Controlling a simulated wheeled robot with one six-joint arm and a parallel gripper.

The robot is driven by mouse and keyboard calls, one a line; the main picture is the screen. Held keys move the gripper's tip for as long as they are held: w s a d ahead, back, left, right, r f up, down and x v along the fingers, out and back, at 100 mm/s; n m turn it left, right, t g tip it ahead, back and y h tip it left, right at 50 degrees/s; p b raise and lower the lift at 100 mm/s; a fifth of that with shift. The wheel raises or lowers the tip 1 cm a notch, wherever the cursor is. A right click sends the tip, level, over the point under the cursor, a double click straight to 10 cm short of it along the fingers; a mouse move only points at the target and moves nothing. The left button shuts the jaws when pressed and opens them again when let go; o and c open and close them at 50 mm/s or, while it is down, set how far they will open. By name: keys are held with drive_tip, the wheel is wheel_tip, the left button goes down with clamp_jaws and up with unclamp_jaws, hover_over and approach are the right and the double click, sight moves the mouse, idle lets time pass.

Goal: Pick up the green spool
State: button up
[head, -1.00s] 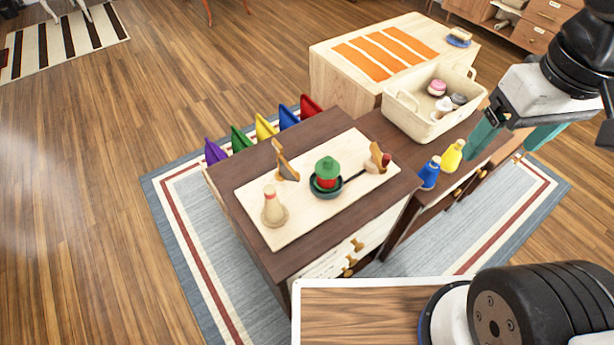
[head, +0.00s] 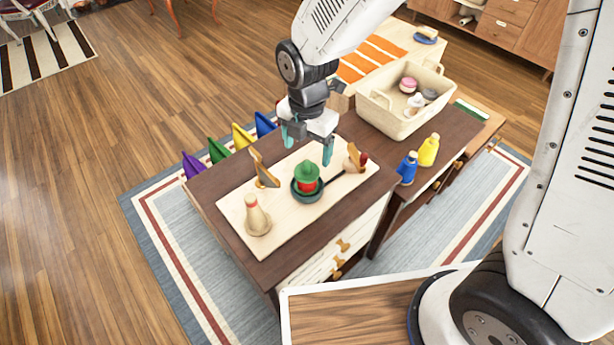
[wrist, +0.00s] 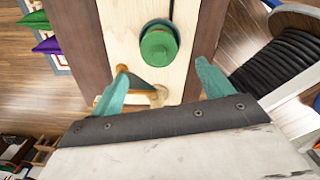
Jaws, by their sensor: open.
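The green spool (head: 308,173) sits on top of a red piece (head: 307,185) in a small dark pan (head: 296,193) on a pale board. In the wrist view the green spool (wrist: 158,47) shows from above as a round green disc, beyond and between the fingertips. My gripper (head: 307,146) is open and empty, with teal fingers, above and just behind the spool in the head view. The fingers (wrist: 162,72) are spread apart in the wrist view and do not appear to touch the spool.
On the pale board (head: 285,225) stand a beige cone-shaped piece (head: 256,215), a wooden wedge-like piece (head: 263,170) and another wooden piece (head: 355,160). Blue (head: 407,168) and yellow (head: 429,150) bottles stand to the right. A cream basket (head: 395,120) holds several items behind.

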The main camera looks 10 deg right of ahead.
sight(307, 162)
drive_tip(key=f, duration=0.7)
drive_tip(key=shift+w, duration=0.2)
drive_tip(key=c, duration=1.1)
